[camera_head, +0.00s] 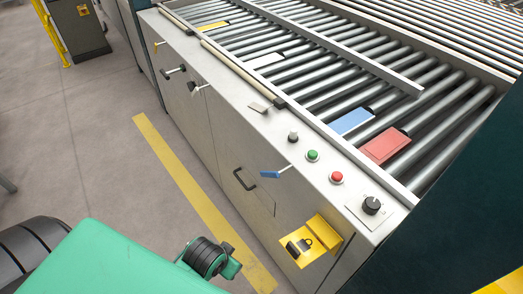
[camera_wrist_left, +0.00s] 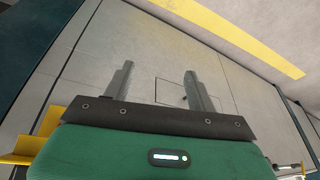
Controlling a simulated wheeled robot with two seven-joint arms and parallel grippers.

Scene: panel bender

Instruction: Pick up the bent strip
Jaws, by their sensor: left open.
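I cannot tell for sure which piece is the bent strip. A small grey-beige piece (camera_head: 258,107), seemingly bent, lies on the machine's front ledge in the head view. Flat pieces lie on the rollers: a yellow one (camera_head: 213,26), a pale one (camera_head: 266,60), a blue one (camera_head: 352,121) and a red one (camera_head: 386,146). My left gripper (camera_wrist_left: 158,72) shows in the left wrist view with its two fingers wide apart and nothing between them. A grey panel lies beyond the fingers. My right gripper is not in view.
The grey cabinet (camera_head: 232,135) has handles, a green button (camera_head: 313,155), a red button (camera_head: 336,177) and a black knob (camera_head: 371,205). A yellow bracket (camera_head: 322,232) juts from its front. A yellow line (camera_head: 180,175) crosses the open floor at left.

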